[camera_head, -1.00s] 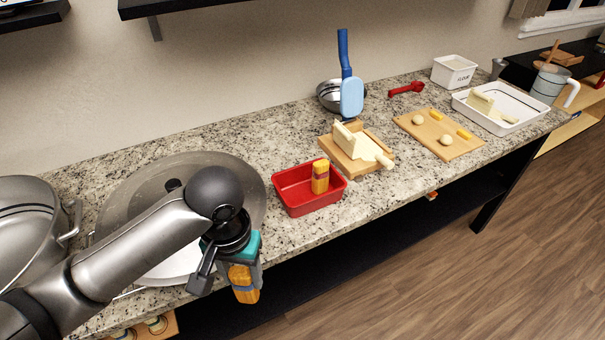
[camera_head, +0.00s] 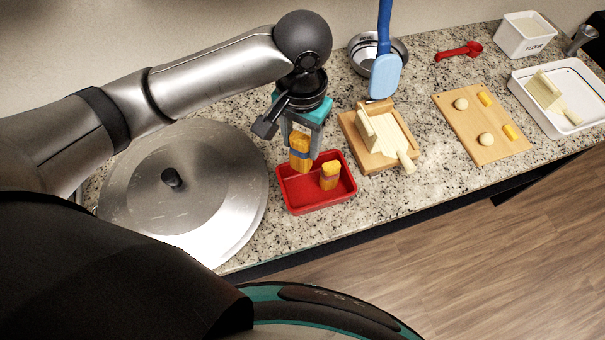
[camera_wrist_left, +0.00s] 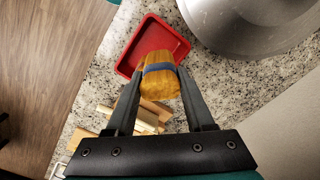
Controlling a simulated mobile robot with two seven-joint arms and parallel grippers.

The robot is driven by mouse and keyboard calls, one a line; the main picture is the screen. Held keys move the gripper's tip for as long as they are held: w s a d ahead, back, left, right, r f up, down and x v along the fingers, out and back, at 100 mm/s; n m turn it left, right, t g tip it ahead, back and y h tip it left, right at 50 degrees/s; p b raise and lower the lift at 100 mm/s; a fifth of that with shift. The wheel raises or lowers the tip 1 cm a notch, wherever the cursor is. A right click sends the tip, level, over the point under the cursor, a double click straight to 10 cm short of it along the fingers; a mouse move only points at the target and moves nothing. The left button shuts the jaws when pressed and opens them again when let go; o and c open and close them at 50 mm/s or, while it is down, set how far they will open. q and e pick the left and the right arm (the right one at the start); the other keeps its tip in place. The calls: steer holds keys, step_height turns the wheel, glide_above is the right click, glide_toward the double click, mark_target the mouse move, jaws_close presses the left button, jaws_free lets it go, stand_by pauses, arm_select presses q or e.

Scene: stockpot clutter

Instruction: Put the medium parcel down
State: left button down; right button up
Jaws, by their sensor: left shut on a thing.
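My left gripper (camera_head: 303,140) is shut on a yellow-orange parcel with a blue band (camera_head: 300,153), which it holds upright from above. The parcel is over the left part of the red tray (camera_head: 322,204); I cannot tell whether its bottom touches the tray floor. A second yellow parcel with a dark band (camera_head: 330,176) stands in the tray, to the right of the held one. The left wrist view shows the held parcel (camera_wrist_left: 160,82) between the two fingers, in front of the red tray (camera_wrist_left: 128,62). My right gripper is not in view.
A large round metal lid (camera_head: 215,175) with a black knob lies left of the tray. A wooden board (camera_head: 352,128) with a pale block and a brush-like tool is right of it. A steel bowl (camera_head: 398,48), blue spatula (camera_head: 385,75) and dough board (camera_head: 455,105) are farther off.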

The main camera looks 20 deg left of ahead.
arm_select(q)
step_height(320, 180, down, 14)
steer(key=shift+w+f+b, duration=0.1)
steer(key=shift+w+b, duration=0.05)
steer(key=shift+b, duration=0.95)
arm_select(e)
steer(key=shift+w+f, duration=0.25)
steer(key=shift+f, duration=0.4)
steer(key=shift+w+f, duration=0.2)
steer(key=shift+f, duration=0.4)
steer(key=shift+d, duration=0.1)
arm_select(q)
steer(key=shift+c, duration=1.4)
jaws_free()
steer(key=shift+f, duration=0.1)
step_height(320, 180, up, 12)
steer(key=shift+r+p, duration=0.15)
steer(key=shift+p, duration=0.85)
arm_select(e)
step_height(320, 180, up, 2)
